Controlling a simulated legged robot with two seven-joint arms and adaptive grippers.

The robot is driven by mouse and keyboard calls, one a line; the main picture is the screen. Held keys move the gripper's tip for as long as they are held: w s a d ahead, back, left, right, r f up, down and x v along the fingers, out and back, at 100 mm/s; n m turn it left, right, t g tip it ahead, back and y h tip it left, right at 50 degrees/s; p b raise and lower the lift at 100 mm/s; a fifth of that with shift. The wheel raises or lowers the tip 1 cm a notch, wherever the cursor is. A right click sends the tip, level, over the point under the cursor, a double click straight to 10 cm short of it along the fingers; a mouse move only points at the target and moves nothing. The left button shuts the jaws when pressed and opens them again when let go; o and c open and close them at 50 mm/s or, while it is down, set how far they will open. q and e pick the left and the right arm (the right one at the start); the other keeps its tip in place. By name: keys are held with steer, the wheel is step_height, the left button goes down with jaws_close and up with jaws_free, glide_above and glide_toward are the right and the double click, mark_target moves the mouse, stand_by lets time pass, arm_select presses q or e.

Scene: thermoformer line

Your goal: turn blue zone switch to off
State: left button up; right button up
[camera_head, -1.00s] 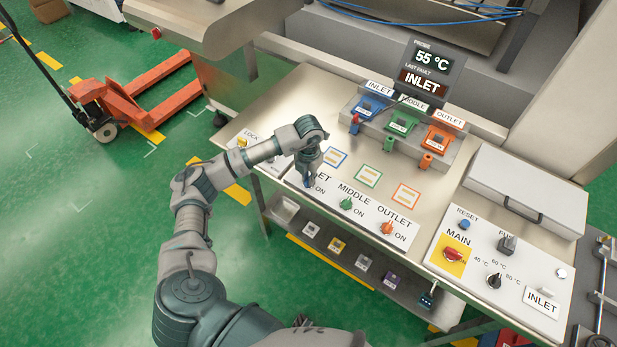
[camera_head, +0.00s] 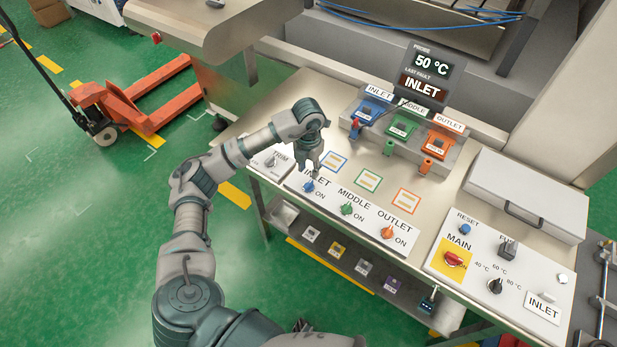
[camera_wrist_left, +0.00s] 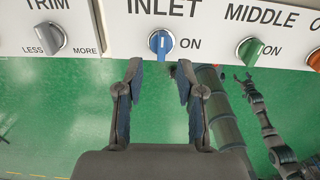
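The blue zone switch (camera_head: 308,186) is a round knob under the INLET label on the white front panel. In the left wrist view the blue knob (camera_wrist_left: 161,42) has its pale-marked handle upright, with ON printed to its right. My left gripper (camera_head: 313,172) hangs just above the knob in the head view. In the wrist view the left gripper (camera_wrist_left: 160,75) has its two fingers spread, nothing between them, and the knob lies beyond the tips. My right gripper (camera_wrist_left: 244,84) shows small in the wrist view, its fingers apart and empty.
Green MIDDLE (camera_head: 347,208) and orange OUTLET (camera_head: 388,231) knobs stand to the right. A grey TRIM knob (camera_wrist_left: 44,38) is to the left. A display (camera_head: 428,75) reads 50 °C and INLET. The MAIN switch panel (camera_head: 478,278) is farther right.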

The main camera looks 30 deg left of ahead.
mark_target(309, 182)
arm_select(q)
step_height(309, 182, up, 5)
steer(key=shift+r, duration=0.15)
stand_by(0.6)
